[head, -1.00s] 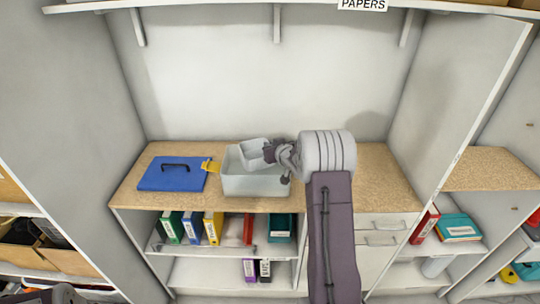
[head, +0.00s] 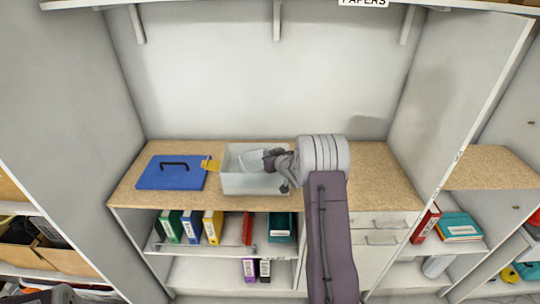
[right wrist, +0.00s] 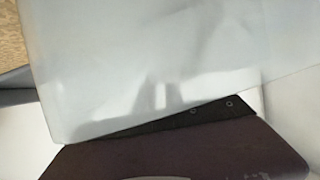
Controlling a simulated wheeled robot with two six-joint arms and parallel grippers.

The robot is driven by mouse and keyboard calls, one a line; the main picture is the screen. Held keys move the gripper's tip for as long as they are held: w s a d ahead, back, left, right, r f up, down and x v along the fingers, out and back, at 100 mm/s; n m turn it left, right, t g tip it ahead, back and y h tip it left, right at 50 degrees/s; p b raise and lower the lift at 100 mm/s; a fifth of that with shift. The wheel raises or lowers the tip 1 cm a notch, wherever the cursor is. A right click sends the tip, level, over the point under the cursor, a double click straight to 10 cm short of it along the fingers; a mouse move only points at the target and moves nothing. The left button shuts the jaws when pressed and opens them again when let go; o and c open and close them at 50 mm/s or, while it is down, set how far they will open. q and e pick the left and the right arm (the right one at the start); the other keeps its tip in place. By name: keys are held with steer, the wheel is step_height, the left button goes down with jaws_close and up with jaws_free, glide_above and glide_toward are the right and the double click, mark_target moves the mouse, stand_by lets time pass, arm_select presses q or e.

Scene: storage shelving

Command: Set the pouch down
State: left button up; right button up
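The pouch (head: 252,161) is pale and whitish, inside the upper part of the light grey open bin (head: 256,184) on the wooden counter. My right gripper (head: 270,161) reaches in from the right, over the bin, and is shut on the pouch. In the right wrist view the pouch (right wrist: 150,60) fills most of the picture as a pale sheet and hides the fingertips. Whether the pouch touches the bin's floor cannot be told.
A blue clipboard-like case (head: 172,173) with a dark handle lies left of the bin. Binders (head: 213,228) stand on the shelf below. The counter right of my arm (head: 380,180) is clear.

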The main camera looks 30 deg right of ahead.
steer(key=shift+o, duration=0.9)
steer(key=shift+r+p, duration=0.3)
steer(key=shift+r, duration=0.05)
steer(key=shift+r+p, duration=0.45)
steer(key=shift+r, duration=0.15)
steer(key=shift+s+a+b, duration=0.1)
steer(key=shift+s+b, duration=0.45)
steer(key=shift+s, duration=0.3)
steer(key=v, duration=1)
steer(key=shift+b, duration=0.35)
steer(key=shift+s, duration=0.1)
